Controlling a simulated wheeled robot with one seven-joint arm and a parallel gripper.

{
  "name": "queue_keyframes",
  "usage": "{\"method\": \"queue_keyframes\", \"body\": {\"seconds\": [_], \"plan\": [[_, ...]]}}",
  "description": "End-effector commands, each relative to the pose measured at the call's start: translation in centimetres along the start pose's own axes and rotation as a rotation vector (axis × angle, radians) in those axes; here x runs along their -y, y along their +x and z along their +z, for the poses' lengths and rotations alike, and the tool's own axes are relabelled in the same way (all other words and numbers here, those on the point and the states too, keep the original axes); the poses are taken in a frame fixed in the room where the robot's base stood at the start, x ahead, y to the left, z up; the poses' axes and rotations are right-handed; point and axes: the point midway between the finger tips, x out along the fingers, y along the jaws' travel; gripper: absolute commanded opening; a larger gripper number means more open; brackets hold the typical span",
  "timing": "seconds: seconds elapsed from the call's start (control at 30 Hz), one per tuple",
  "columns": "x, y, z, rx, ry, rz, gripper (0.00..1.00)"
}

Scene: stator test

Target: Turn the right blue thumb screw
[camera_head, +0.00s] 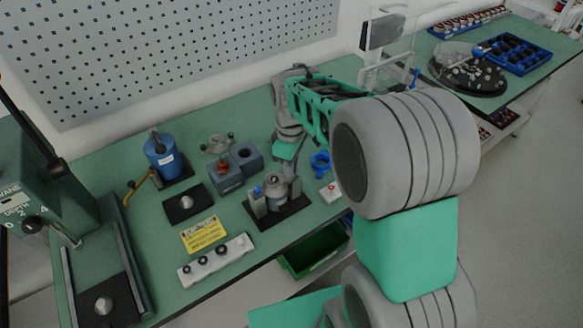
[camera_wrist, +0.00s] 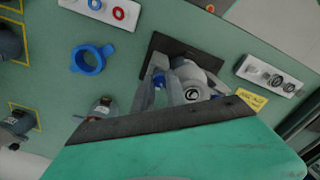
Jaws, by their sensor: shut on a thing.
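The stator fixture stands on a black base plate (camera_head: 268,220) near the front of the green bench, with a grey round part (camera_head: 276,180) between grey uprights. A blue thumb screw (camera_head: 257,191) shows on its left side. The right side is mostly hidden behind my gripper (camera_head: 289,165), which reaches down there from behind. In the wrist view the right blue thumb screw (camera_wrist: 159,80) shows between the grey fingers of my gripper (camera_wrist: 161,76), which are shut on it. The grey round part (camera_wrist: 192,75) stands beside the fingers.
A blue ring (camera_head: 320,164) and a small white block (camera_head: 330,192) lie right of the fixture. A white strip with knobs (camera_head: 216,260) and a yellow label (camera_head: 202,235) lie left of it. A grey block (camera_head: 235,167) stands behind left. A green bin (camera_head: 315,255) sits below the bench.

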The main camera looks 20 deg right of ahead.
Motion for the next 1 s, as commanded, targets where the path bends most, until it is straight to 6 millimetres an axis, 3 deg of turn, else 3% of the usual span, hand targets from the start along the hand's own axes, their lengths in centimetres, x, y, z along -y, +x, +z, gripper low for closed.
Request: {"method": "queue_keyframes", "body": {"seconds": [0.13,0.17,0.43,1.0], "plan": [[-0.03,-0.06,-0.02,-0.001,-0.001,0.001,0.00],[-0.03,-0.06,-0.02,-0.001,-0.001,0.001,0.18],[0.01,-0.01,-0.01,0.000,-0.002,0.000,0.39],[0.20,0.16,0.00,0.003,-0.057,-0.005,0.39]]}}
